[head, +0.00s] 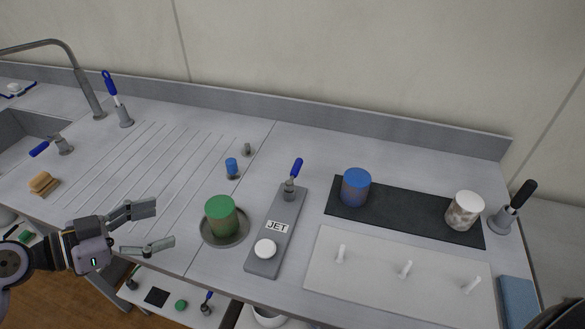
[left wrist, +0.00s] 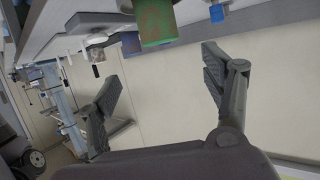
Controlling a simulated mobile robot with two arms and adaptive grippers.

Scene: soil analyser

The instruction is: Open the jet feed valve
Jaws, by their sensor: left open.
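The jet feed valve appears as a blue-handled lever (head: 295,172) on a grey plate labelled JET (head: 284,210). Its handle points up, tilted slightly right. A white round knob (head: 265,249) sits at the plate's near end. My left gripper (head: 163,225) is open and empty, left of the plate, with the green-lidded jar between them. In the left wrist view my gripper fingers (left wrist: 163,78) are spread apart with nothing between them. I cannot make out the lever in that view. My right gripper is not in view.

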